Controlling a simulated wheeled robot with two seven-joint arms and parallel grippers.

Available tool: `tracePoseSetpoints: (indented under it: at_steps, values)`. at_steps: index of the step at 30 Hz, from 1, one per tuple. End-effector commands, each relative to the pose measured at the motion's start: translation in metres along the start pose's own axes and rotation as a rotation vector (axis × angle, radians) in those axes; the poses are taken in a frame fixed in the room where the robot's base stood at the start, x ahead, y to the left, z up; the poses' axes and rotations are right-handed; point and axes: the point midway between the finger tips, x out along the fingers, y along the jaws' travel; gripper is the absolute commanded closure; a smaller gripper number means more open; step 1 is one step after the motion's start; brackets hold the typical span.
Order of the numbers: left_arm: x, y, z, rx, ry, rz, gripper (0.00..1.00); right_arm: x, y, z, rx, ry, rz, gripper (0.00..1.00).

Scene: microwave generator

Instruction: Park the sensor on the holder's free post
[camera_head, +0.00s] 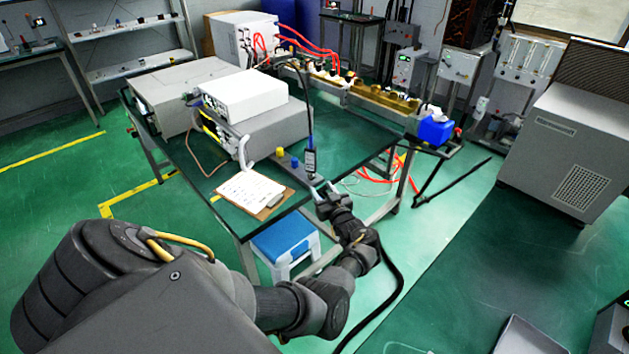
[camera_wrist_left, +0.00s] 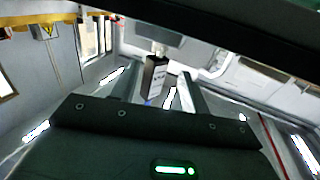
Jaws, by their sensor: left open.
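The sensor (camera_head: 310,160) is a dark upright block with a pale label and a dark cable rising from its top. It is at the right end of the grey holder (camera_head: 303,174), near the table's front right corner. I cannot tell whether it sits on a post. A yellow post (camera_head: 280,151) and a blue post (camera_head: 295,162) on the holder look bare. My left gripper (camera_head: 320,188) is open just in front of the sensor. In the left wrist view the sensor (camera_wrist_left: 154,78) appears between the open fingers (camera_wrist_left: 160,92); contact is not visible. My right gripper is out of view.
A clipboard (camera_head: 250,190) lies left of the holder. White and grey instrument boxes (camera_head: 243,95) stand behind it. A blue-topped stool (camera_head: 284,240) is under the table edge. A bench with brass waveguide parts (camera_head: 380,98) is behind right. Open floor lies to the right.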

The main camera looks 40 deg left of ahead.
Motion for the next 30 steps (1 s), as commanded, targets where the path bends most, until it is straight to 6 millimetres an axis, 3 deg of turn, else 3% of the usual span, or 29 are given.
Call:
tracePoseSetpoints:
  at_steps: [6, 12, 24, 30]
  values:
    - [0.042, 0.0, 0.004, 0.0, 0.002, -0.001, 0.55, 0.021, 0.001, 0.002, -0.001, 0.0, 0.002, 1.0]
    - [0.066, -0.001, 0.003, 0.001, 0.0, -0.001, 0.55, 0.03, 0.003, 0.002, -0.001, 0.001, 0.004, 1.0]
    - [0.072, -0.001, 0.001, 0.001, -0.001, 0.0, 0.55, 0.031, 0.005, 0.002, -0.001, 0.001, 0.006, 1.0]
    - [0.072, -0.001, 0.001, 0.001, -0.001, 0.0, 0.81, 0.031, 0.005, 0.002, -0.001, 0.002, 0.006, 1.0]
